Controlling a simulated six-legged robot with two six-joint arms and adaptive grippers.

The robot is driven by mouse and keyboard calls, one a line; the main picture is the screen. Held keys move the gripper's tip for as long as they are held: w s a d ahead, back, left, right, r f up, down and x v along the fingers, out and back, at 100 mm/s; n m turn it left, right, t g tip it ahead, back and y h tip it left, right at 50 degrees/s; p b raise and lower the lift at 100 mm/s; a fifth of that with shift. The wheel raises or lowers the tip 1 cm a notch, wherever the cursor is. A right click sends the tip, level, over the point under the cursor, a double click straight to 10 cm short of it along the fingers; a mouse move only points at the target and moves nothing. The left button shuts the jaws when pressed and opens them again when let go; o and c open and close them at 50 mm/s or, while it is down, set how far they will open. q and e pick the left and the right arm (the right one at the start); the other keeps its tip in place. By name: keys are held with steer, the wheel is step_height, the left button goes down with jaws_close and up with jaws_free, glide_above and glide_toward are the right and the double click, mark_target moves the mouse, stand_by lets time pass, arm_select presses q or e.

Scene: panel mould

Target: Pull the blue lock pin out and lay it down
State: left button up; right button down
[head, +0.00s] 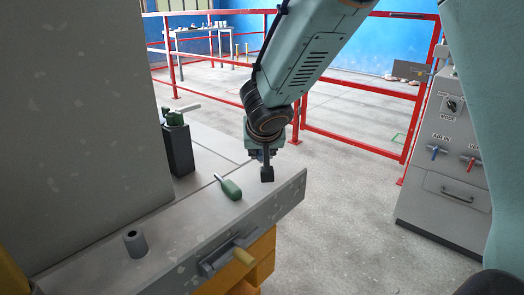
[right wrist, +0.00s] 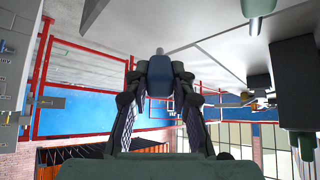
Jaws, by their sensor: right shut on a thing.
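My right gripper (head: 264,157) points down over the right end of the grey bench top (head: 285,190). In the right wrist view my right gripper (right wrist: 160,85) has its two fingers closed on the sides of a dark blue piece, which looks like the lock pin (right wrist: 160,75). A short grey tip (right wrist: 159,52) sticks out beyond the fingers. In the head view the lock pin (head: 267,174) is a small dark block below the fingers. I cannot tell whether it touches the bench. My left gripper is not in view.
A green-handled tool (head: 230,188) lies left of my right gripper. A black holder (head: 178,148) with green-handled tools stands behind it. A grey hollow cylinder (head: 135,243) stands nearer. A large grey panel (head: 75,120) blocks the left. A control cabinet (head: 450,165) stands right.

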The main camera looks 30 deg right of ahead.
steer(key=c, duration=1.1)
jaws_free()
steer(key=shift+o, duration=0.2)
steer(key=shift+w, duration=0.1)
steer(key=v, duration=0.7)
steer(key=shift+r, duration=0.2)
steer(key=shift+s+a+f, duration=0.1)
steer(key=shift+s+a, duration=0.05)
steer(key=shift+s, duration=0.1)
